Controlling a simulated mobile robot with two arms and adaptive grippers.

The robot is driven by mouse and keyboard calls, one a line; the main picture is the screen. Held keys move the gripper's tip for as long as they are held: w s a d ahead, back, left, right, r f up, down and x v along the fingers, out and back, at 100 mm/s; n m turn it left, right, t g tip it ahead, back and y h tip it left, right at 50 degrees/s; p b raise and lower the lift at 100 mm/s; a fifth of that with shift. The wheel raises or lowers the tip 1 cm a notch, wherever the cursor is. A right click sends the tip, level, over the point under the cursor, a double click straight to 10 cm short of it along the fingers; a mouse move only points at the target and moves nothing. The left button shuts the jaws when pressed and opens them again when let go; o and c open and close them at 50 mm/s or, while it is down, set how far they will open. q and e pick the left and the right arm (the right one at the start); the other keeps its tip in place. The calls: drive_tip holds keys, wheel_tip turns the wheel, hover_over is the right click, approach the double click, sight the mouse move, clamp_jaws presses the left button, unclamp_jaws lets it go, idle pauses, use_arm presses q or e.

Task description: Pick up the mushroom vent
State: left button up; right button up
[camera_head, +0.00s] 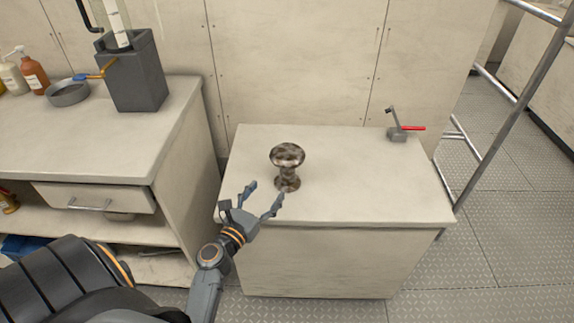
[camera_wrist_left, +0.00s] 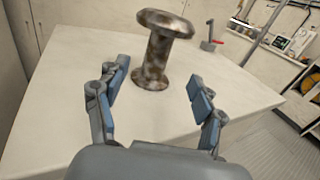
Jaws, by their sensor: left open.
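The mushroom vent (camera_head: 287,158) is a mottled brown-grey metal piece with a round domed cap, a narrow neck and a flared foot. It stands upright on the pale cabinet top (camera_head: 350,185). My left gripper (camera_head: 264,194) is open and empty, just in front of the vent and to its left. In the left wrist view the vent (camera_wrist_left: 157,50) stands beyond the open fingers (camera_wrist_left: 158,95), apart from both, roughly in line with the gap between them. My right gripper is not in view.
A grey valve with a red handle (camera_head: 400,130) stands at the back right of the cabinet top. A workbench (camera_head: 95,140) with a dark grey box (camera_head: 136,75) and a round dish (camera_head: 68,93) is at left. A metal rail (camera_head: 520,105) runs at right.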

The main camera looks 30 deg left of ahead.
sight(281, 174)
use_arm(q)
drive_tip(key=w, duration=0.7)
drive_tip(key=shift+w+a+p, duration=0.3)
drive_tip(key=shift+w, duration=0.1)
drive_tip(key=shift+w+r, duration=0.15)
drive_tip(key=shift+w, duration=0.2)
drive_tip(key=w, duration=0.4)
drive_tip(key=shift+w+a, duration=0.25)
drive_tip(key=shift+a, duration=0.1)
drive_tip(key=shift+s, duration=0.1)
clamp_jaws()
